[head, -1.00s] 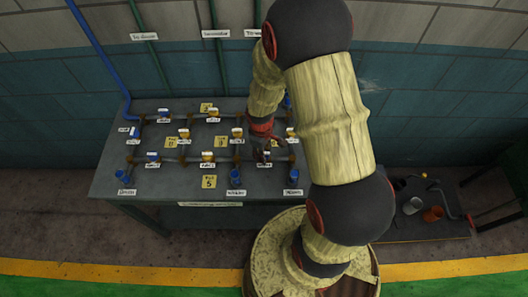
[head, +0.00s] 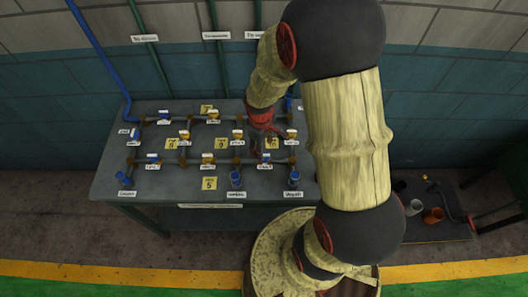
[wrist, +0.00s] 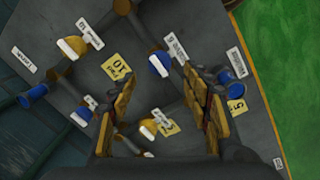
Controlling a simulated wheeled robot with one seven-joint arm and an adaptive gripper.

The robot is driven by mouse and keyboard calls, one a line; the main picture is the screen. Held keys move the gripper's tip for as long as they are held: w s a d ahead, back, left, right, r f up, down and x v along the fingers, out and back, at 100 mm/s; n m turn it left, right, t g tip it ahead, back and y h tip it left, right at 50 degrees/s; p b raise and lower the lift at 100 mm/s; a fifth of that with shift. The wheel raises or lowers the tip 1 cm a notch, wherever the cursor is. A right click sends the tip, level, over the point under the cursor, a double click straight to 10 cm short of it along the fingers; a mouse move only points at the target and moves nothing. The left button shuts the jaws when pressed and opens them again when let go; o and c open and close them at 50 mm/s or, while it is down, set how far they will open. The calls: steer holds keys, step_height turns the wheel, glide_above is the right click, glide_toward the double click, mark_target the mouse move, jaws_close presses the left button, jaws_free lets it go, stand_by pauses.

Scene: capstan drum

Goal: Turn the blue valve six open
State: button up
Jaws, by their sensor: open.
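A blue valve (head: 264,158) with a white-edged handle sits on the front pipe of the grey bench, right of centre. In the wrist view a blue valve (wrist: 158,64) lies just beyond my fingertips, roughly between their lines. A white label stands beside it, but I cannot read its number surely. My gripper (head: 262,149) points down above the bench beside the front-row blue valve. In the wrist view my gripper (wrist: 160,78) is open, with nothing between its fingers. Whether a finger touches the valve I cannot tell.
The bench (head: 108,182) carries pipes with several yellow valves, such as one (head: 208,158) to the left, and further blue valves (head: 153,158). Blue outlets (head: 236,179) stand along the front edge. A low dark table (head: 415,227) stands right.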

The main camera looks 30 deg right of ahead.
step_height(320, 180, up, 6)
steer(key=shift+a, duration=0.2)
steer(key=shift+s, duration=0.1)
stand_by(0.5)
steer(key=s+a+r+m+t+b, duration=0.4)
steer(key=s+a+r+b, duration=0.4)
steer(key=r, duration=0.8)
steer(key=s+a+t, duration=0.1)
steer(key=s+a, duration=0.2)
steer(key=s, duration=0.1)
steer(key=shift+m+y+b, duration=0.3)
steer(key=shift+y, duration=0.1)
stand_by(1.1)
